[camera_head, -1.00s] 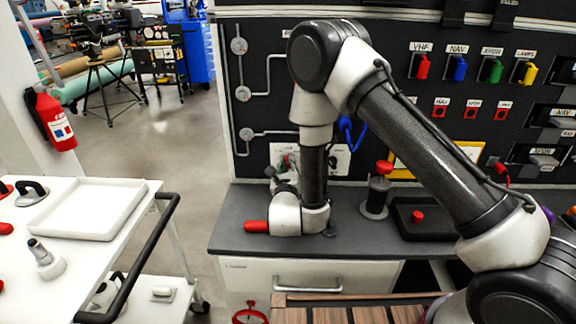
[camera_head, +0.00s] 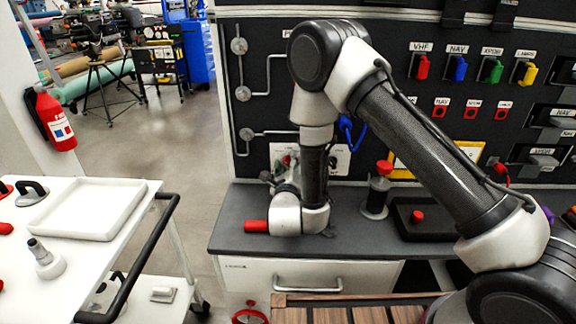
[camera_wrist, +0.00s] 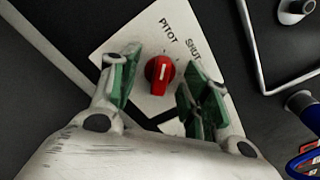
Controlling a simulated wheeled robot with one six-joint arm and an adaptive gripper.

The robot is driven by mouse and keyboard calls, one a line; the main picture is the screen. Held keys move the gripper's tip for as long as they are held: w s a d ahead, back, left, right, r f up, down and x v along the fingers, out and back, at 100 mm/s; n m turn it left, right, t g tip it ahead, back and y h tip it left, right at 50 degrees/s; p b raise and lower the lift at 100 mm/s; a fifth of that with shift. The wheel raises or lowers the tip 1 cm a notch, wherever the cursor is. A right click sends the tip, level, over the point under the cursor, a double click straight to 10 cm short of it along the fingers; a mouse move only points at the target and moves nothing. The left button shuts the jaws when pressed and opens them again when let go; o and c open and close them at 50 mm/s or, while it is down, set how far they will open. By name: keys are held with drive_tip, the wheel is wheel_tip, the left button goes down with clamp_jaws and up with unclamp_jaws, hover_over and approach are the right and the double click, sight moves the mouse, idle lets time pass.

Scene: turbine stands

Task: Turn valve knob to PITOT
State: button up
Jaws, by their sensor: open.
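The red valve knob (camera_wrist: 160,71) sits on a white plate (camera_wrist: 110,45) lettered PITOT and SHUT, tilted in the wrist view. My gripper (camera_wrist: 162,68) is open, with green-padded fingers on either side of the knob and a visible gap to each. In the head view, my gripper (camera_head: 283,178) is in front of the panel at the plate (camera_head: 340,160); my arm hides part of the plate.
A grey bench (camera_head: 235,215) lies below, with a red handle (camera_head: 255,227), a red-topped post (camera_head: 378,190) and a dark tray (camera_head: 425,222). A blue cable (camera_wrist: 303,165) and a pale pipe (camera_wrist: 262,75) are at right in the wrist view.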

sight(288, 165)
drive_tip(key=shift+s, duration=2.5)
drive_tip(key=shift+s+a, duration=0.1)
